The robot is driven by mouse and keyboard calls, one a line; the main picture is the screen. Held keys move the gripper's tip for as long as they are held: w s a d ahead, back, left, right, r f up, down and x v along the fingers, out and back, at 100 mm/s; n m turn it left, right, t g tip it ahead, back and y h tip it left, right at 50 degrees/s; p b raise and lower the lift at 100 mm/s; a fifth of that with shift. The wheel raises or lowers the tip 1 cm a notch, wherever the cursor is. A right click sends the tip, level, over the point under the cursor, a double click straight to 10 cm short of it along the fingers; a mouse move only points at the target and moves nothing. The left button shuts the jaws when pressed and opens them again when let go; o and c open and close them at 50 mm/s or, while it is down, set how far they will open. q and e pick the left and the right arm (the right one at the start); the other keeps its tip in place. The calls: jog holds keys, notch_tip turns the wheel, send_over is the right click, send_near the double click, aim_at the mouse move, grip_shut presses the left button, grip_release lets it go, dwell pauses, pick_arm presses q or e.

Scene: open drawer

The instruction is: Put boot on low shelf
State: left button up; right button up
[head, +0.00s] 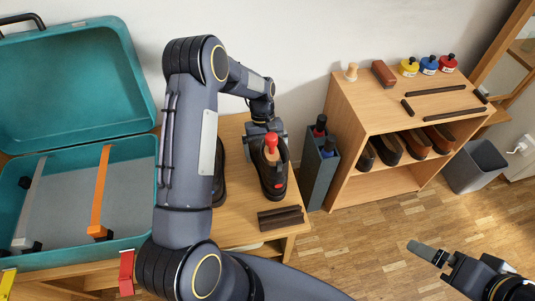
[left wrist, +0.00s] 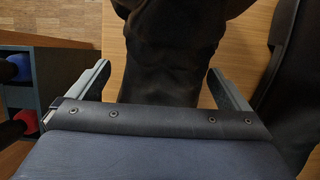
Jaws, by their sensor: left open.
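A dark boot (head: 274,187) stands on the wooden table, with a red-topped wooden piece at its top. A second dark boot (head: 219,180) stands to its left, partly hidden by my left arm. My left gripper (head: 264,130) is at the far side of the first boot. In the left wrist view my left gripper (left wrist: 160,75) is open, its fingers on either side of the dark boot (left wrist: 163,45). The wooden shelf unit (head: 341,112) stands right of the table; its low shelf (head: 378,187) is bare. My right gripper (head: 430,252) is over the floor; its opening is unclear.
A narrow dark holder (head: 316,175) with bottles stands between table and shelf unit. Dark bars (head: 281,217) lie at the table's front. An open teal suitcase (head: 75,85) is at left, a grey bin (head: 476,167) at right.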

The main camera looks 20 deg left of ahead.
pick_arm(q)
jog(key=c, duration=1.7)
jog(key=shift+c, duration=0.3)
jog(key=shift+r, duration=0.1)
